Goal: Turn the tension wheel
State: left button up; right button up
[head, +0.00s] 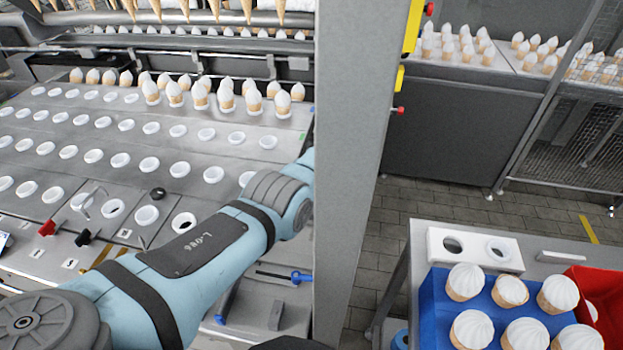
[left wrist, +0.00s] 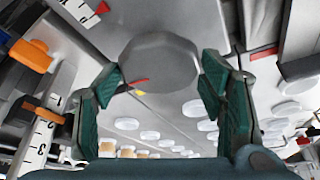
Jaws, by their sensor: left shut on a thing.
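The tension wheel appears to be the round grey faceted knob (left wrist: 160,75) in the left wrist view. My left gripper (left wrist: 162,88) has its green-padded fingers on either side of this knob and is shut on it. In the head view my left arm reaches in from the left across the machine, and its far end passes behind a grey post, so the gripper and the wheel are hidden there. My right gripper is in neither view.
The grey post (head: 358,150) stands close beside my left arm. A machine plate (head: 110,140) with rows of white-rimmed holes and cones lies at left. At right, a blue crate (head: 428,300) of cones and a red crate (head: 590,285) stand on a table.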

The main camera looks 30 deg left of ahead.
pick_arm(q)
jog(key=o, duration=1.2)
jog(key=shift+c, duration=0.2)
jog(key=v, duration=1.2)
